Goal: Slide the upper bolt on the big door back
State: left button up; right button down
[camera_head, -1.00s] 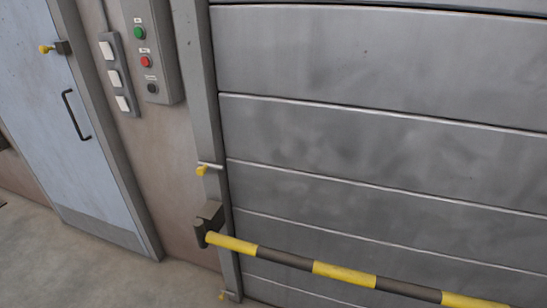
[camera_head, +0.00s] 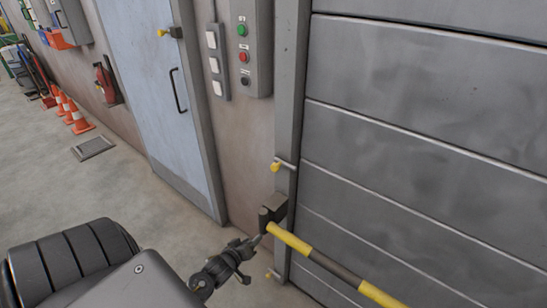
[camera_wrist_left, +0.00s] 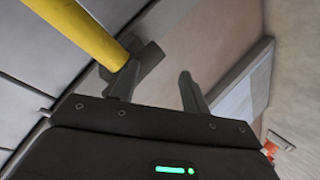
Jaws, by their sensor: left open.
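The big door (camera_head: 400,130) is grey and panelled, at the right of the head view. Its upper bolt (camera_head: 277,167) has a yellow knob at the left end of a short rod on the door's frame post. A lower bolt (camera_head: 272,275) with a yellow knob sits further down the post. My left gripper (camera_head: 252,259) is open and empty, below the upper bolt and apart from it, near the bar's bracket. In the left wrist view its two fingers (camera_wrist_left: 157,85) stand apart. I cannot make out the upper bolt there. My right gripper is not in view.
A yellow and black bar (camera_head: 335,268) crosses the big door from a dark bracket (camera_head: 273,208); the bar also shows close to my left fingers in the wrist view (camera_wrist_left: 85,33). A blue door (camera_head: 155,90), a button box (camera_head: 250,50) and orange cones (camera_head: 75,118) are further left.

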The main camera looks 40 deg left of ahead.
aim_at(273, 169)
pick_arm(q)
jog(key=w+r+n+t+p, duration=0.1)
jog(key=w+r+n+t, duration=0.1)
jog(key=r, duration=1)
jog(key=w+r+n+t+p, duration=0.1)
jog(key=w+r+n+t, duration=0.15)
jog(key=r, duration=0.95)
jog(key=w, duration=0.3)
jog(key=w+a+p, duration=0.1)
jog(key=w, duration=0.3)
jog(key=w+p, duration=0.1)
jog(key=w, duration=0.2)
jog(key=shift+w+a, duration=0.2)
jog(key=shift+w, duration=0.05)
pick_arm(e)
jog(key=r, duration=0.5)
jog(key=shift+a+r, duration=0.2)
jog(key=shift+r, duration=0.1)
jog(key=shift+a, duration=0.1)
pick_arm(q)
jog(key=c, duration=0.3)
grip_shut()
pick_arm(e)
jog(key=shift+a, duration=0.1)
